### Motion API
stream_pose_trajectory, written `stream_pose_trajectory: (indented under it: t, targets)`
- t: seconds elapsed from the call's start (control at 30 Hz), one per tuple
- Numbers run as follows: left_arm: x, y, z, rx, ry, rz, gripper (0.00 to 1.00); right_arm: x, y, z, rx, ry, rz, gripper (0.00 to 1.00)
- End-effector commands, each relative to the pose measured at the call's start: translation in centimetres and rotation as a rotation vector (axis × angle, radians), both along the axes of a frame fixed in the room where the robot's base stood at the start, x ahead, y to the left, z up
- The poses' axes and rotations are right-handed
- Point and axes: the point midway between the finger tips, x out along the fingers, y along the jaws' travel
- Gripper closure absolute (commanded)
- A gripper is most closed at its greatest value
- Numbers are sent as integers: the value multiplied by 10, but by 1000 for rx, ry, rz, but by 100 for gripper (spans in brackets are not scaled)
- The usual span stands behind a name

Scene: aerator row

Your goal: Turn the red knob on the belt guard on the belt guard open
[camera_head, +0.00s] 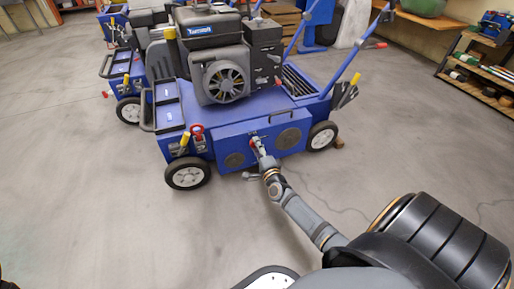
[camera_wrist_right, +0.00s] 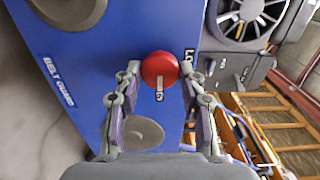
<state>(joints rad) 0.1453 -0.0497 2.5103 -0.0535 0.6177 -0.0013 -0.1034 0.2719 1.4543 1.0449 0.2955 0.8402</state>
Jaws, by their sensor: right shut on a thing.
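The red knob (camera_wrist_right: 160,68) sits on the blue belt guard (camera_wrist_right: 92,85) in the right wrist view. It is round, with a pale marking just below it. My right gripper (camera_wrist_right: 160,80) has a finger on either side of the knob and is shut on it. In the head view the right gripper (camera_head: 260,150) reaches the front of the belt guard (camera_head: 232,140) on the near blue aerator (camera_head: 172,113). The knob is mostly hidden there by the gripper. My left gripper is not in view.
The belt guard has round grey discs (camera_head: 289,138). An engine (camera_head: 220,65) sits on the aerator, with a yellow-handled lever (camera_head: 185,140) and red ring (camera_head: 197,131) at the front left. Another aerator (camera_head: 128,108) stands behind. A shelf (camera_head: 485,75) is at right. The floor in front is clear.

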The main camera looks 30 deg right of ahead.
Motion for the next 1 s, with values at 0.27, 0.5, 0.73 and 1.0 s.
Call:
stream_pose_trajectory:
  t: [0.27, 0.5, 0.73, 1.0]
  targets:
    - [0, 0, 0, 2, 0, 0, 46, 0, 0, -1, 1, 1, 0, 36]
    - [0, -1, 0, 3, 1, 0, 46, 0, 0, 0, 0, 0, 0, 36]
    - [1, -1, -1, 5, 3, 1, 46, -24, 6, -2, 1, 4, 1, 36]
    - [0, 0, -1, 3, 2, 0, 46, -88, 21, -2, 0, 5, 1, 36]
